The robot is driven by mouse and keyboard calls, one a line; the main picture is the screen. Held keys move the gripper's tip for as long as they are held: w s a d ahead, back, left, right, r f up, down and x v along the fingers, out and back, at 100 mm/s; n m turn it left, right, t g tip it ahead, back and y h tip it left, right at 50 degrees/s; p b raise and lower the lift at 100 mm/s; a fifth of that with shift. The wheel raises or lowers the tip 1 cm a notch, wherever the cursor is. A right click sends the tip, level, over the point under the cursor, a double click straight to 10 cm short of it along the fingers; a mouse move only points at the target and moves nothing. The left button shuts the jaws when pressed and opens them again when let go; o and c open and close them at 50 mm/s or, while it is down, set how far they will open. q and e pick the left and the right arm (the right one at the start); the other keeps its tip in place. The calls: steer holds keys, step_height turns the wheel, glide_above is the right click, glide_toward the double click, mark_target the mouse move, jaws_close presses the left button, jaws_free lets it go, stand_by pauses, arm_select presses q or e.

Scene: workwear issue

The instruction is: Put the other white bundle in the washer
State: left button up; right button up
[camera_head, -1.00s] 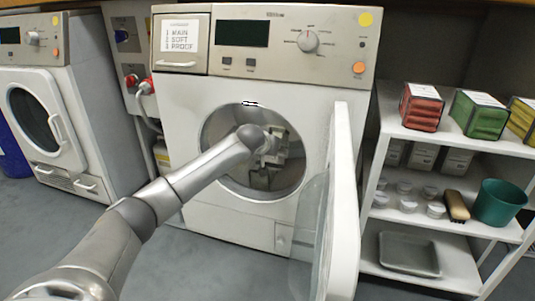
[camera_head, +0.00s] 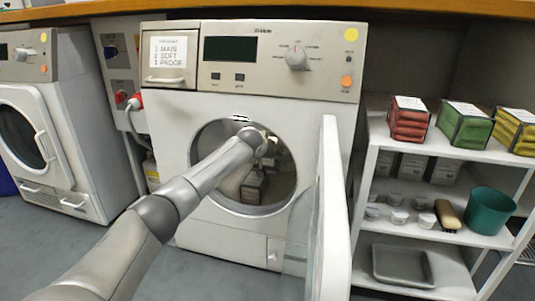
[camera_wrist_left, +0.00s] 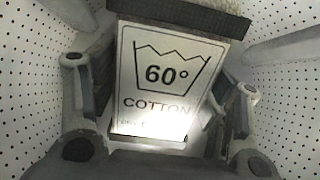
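The washer (camera_head: 190,118) stands in the middle of the head view with its round door swung open to the right. My left arm reaches through the opening, and my left gripper (camera_head: 268,150) is inside the drum, partly hidden by my wrist. In the left wrist view a white bundle (camera_wrist_left: 165,120) with a "60° COTTON" label and a dark top edge fills the space between the fingers of my left gripper (camera_wrist_left: 160,95), which appear closed on its sides. A pale, dark-sided bundle (camera_head: 252,185) shows low in the drum in the head view. My right gripper is not in view.
The open door (camera_head: 325,215) stands right of the drum. A white shelf (camera_head: 375,160) holds red (camera_head: 408,120), green (camera_head: 465,125) and yellow (camera_head: 514,130) bundles, jars, a brush (camera_head: 448,216), a green bucket (camera_head: 491,211) and a grey tray (camera_head: 402,266). Another machine (camera_head: 80,110) stands at left.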

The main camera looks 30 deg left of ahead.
arm_select(q)
steer(key=o, duration=0.4)
steer(key=shift+r, duration=0.1)
steer(key=shift+o, duration=0.4)
steer(key=shift+s, duration=0.1)
steer(key=v, duration=0.7)
steer(key=shift+s+d+r, duration=0.1)
